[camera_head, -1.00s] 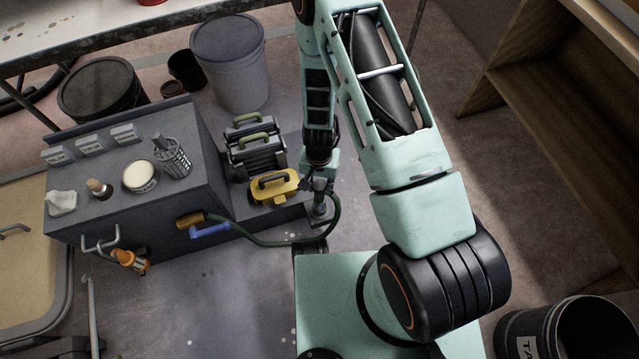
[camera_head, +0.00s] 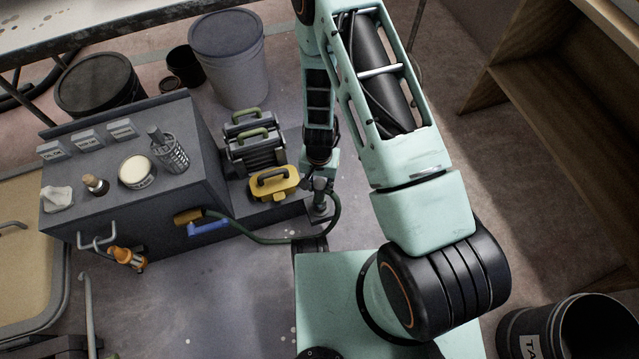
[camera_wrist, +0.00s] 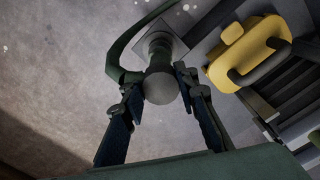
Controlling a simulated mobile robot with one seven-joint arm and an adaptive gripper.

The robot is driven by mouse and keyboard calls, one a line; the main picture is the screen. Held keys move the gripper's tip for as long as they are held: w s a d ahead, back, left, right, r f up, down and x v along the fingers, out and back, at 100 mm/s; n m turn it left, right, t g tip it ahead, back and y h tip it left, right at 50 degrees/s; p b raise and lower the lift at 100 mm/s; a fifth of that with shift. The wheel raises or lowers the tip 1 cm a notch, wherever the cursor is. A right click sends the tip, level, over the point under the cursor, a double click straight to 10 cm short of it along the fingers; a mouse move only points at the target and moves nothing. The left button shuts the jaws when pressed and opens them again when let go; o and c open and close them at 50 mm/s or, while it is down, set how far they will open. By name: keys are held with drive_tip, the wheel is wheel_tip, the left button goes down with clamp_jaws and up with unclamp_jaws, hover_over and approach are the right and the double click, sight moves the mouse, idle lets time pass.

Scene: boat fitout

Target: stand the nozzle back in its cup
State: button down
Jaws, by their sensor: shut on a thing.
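My gripper (camera_wrist: 160,90) has its two dark fingers on either side of the grey round-ended nozzle (camera_wrist: 161,88) and is shut on it. A green hose (camera_wrist: 118,62) curves away beside the nozzle. Beyond the nozzle is a grey round cup on a square plate (camera_wrist: 178,50); the nozzle covers part of it. In the head view my gripper (camera_head: 320,186) points down, right of the yellow case, and the plate (camera_head: 321,219) is on the floor below it. I cannot tell whether the nozzle's lower end is inside the cup or above it.
The yellow case (camera_head: 274,184) stands close left of my gripper, with dark handled cases (camera_head: 254,140) behind. A grey cabinet (camera_head: 140,225) stands further left; the green hose (camera_head: 265,240) runs from its blue-and-brown fitting (camera_head: 205,225). A black bin (camera_head: 535,325) is at lower right.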

drive_tip(key=shift+f+b, duration=1.3)
drive_tip(key=shift+f, duration=0.4)
drive_tip(key=c, duration=1.4)
unclamp_jaws()
drive_tip(key=shift+c, duration=0.2)
wheel_tip(320, 180, up, 12)
drive_tip(key=shift+r, duration=0.1)
